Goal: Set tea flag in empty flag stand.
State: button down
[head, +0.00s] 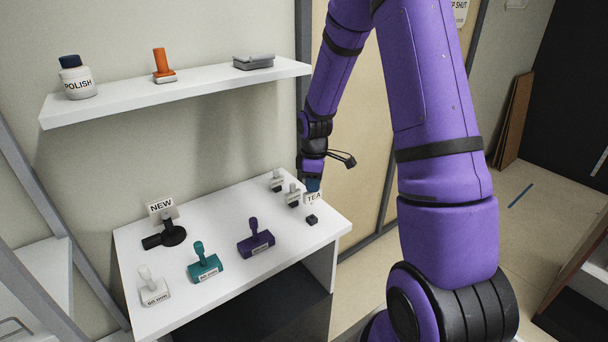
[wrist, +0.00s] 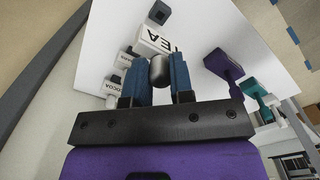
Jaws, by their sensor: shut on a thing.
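The tea flag (head: 314,198) is a white plate lettered TEA. It also shows in the wrist view (wrist: 153,43), just beyond the fingers. My gripper (head: 313,184) points down at the right end of the white table. In the wrist view my gripper's blue fingers (wrist: 161,78) are shut on a dark rounded grip of the flag. A small black block (head: 312,220), apparently the empty flag stand, sits on the table below the flag in the head view. It also shows beyond the flag in the wrist view (wrist: 160,12). The flag's lower end is hard to see.
Two pale labelled pieces (head: 277,181) (head: 293,196) stand close left of my gripper. Purple (head: 257,243), teal (head: 205,266) and white (head: 154,291) stamps stand along the front. A NEW sign (head: 161,207) is at the back left. A shelf (head: 200,93) hangs above.

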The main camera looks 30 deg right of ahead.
aim_at(313, 200)
dwell(0.4)
jog(key=shift+f, duration=2.25)
jog(key=shift+f, duration=1.2)
jog(key=c, duration=0.9)
grip_release()
notch_tip(313, 200, up, 11)
jog(key=shift+f, duration=0.1)
